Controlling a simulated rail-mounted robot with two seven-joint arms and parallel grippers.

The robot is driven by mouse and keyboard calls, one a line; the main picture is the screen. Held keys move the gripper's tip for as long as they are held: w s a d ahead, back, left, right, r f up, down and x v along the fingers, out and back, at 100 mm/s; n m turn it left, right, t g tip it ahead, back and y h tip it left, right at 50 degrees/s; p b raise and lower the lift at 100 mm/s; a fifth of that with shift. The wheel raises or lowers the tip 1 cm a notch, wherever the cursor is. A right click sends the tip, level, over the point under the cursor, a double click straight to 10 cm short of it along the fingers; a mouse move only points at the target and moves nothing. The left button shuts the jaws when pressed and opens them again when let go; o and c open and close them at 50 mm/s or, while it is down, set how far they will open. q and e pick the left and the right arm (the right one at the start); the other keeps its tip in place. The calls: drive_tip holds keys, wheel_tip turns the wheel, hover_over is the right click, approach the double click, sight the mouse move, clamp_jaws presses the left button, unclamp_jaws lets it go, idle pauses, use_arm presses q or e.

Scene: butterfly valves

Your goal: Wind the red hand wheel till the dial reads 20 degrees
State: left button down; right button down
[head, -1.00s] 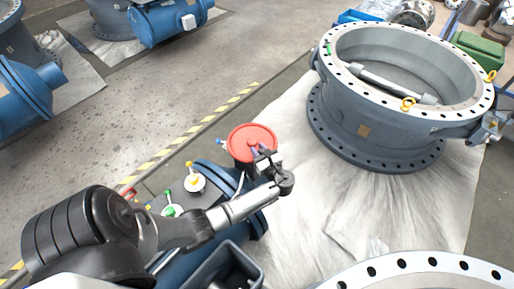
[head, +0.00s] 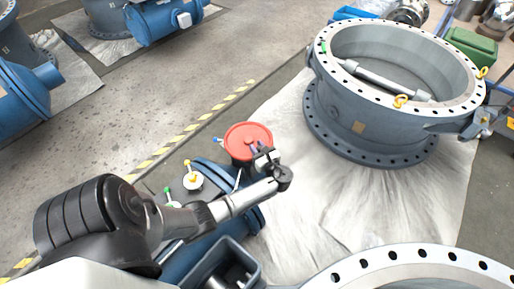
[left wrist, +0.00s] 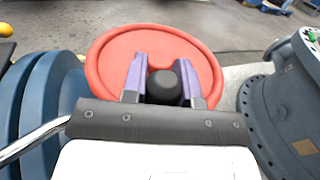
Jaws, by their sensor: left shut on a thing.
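The red hand wheel (head: 248,141) sits on the blue gear housing in the head view, and fills the upper middle of the left wrist view (left wrist: 112,58). My left gripper (head: 258,152) is at the wheel's near right side. In the left wrist view its purple fingers stand on either side of a black rounded knob (left wrist: 164,86) at the wheel's near edge, shut on it. A small white round piece with a yellow top (head: 193,177) stands on the housing left of the wheel; I cannot tell whether it is the dial, and no reading is legible. My right gripper is out of view.
A large grey valve body (head: 375,115) stands on a pale sheet (head: 305,215) to the right. Another flanged ring (head: 420,262) is at the bottom right. A dark open bin (head: 222,262) is below my left arm.

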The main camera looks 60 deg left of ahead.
use_arm(q)
drive_tip(key=shift+r, duration=0.1)
idle(0.6)
drive_tip(key=c, duration=0.9)
unclamp_jaws()
drive_tip(key=shift+w, duration=0.1)
drive_tip(key=shift+d, duration=0.15)
drive_tip(key=shift+d, duration=0.25)
drive_tip(key=w+d+p, duration=0.1)
drive_tip(key=d+p, duration=0.2)
drive_tip(key=d, duration=1)
drive_tip(key=shift+w, duration=0.2)
drive_tip(key=shift+c, duration=0.3)
